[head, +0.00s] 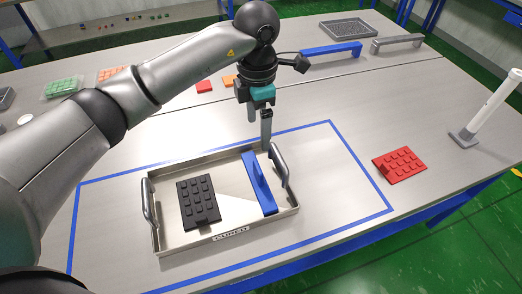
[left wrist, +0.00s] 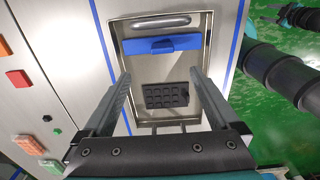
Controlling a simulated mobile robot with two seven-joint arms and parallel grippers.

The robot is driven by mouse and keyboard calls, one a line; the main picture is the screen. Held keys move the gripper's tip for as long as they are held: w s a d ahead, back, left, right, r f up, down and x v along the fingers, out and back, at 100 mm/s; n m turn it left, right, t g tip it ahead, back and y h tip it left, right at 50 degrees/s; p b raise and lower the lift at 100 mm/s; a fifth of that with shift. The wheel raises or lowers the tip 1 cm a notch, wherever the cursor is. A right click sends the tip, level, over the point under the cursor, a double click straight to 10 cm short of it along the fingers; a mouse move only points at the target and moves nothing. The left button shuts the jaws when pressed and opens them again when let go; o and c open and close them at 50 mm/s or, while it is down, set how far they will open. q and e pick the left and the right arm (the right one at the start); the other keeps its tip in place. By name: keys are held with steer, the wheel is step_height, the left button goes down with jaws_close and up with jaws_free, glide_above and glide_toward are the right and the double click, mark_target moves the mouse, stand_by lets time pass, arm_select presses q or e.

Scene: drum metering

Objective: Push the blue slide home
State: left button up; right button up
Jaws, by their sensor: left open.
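The blue slide (head: 258,183) is a blue bar standing across the right part of a shallow metal tray (head: 228,230), close to the tray's right handle. In the left wrist view the blue slide (left wrist: 160,45) lies just below that handle, with a small raised part at its middle. My left gripper (head: 266,143) points down above the tray's far right corner, near the far end of the slide. Its two fingers (left wrist: 160,74) are spread with nothing between them. Whether a finger touches the slide cannot be told.
A black studded plate (head: 198,201) lies in the tray, left of the slide. Grey handles stand at both tray ends. A blue outline surrounds the tray on the table. A red studded plate (head: 399,165) and white post (head: 487,105) stand right; a blue handle (head: 331,49) lies behind.

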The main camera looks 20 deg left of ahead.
arm_select(q)
glide_above(257, 167)
step_height(257, 167, down, 5)
steer(key=shift+d+f, duration=0.1)
steer(key=shift+d, duration=0.05)
step_height(257, 167, down, 9)
steer(key=shift+r+b, duration=0.15)
steer(key=shift+b, duration=0.35)
steer(key=shift+w+f, duration=0.1)
steer(key=shift+f, duration=0.3)
arm_select(e)
steer(key=s, duration=0.1)
steer(key=s+f, duration=0.1)
steer(key=shift+s+d+f, duration=0.15)
steer(key=shift+s+d, duration=0.05)
steer(key=shift+s, duration=0.2)
arm_select(q)
steer(key=c, duration=0.6)
jaws_close()
arm_select(e)
steer(key=shift+s+g, duration=0.3)
